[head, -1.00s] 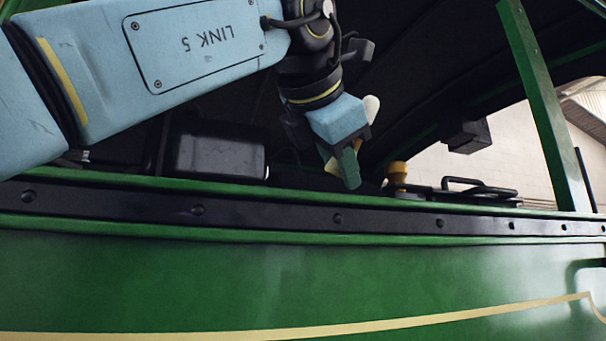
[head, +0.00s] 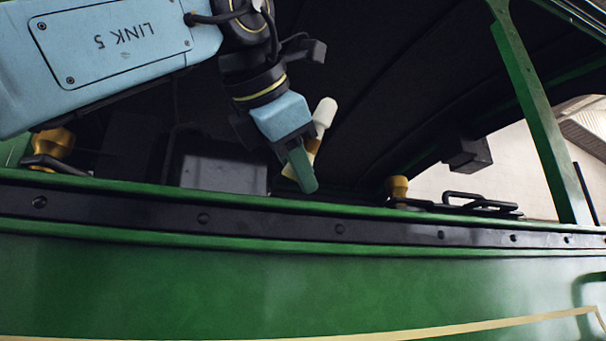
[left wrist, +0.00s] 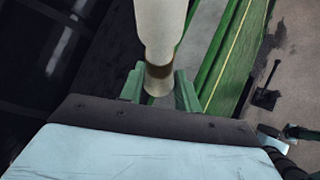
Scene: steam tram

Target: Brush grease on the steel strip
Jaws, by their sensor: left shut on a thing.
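My left gripper (head: 303,168) is shut on a brush with a pale, rounded handle end (head: 323,113). In the left wrist view the brush (left wrist: 160,28) stands between the green fingers, cream with a brown band. Its bristles cannot be made out clearly. A long dark strip with bolt heads (head: 270,222), which looks like the steel strip, runs along the tram's green side. The gripper is above it in the head view; whether anything touches it cannot be told. No grease can be made out on it. My right gripper is not in view.
Green ledges edge the strip above and below. Behind it stand a dark box (head: 222,172), a brass fitting (head: 52,143) at left, another brass fitting (head: 397,187) and black handles (head: 480,203). A green post (head: 545,125) rises at right.

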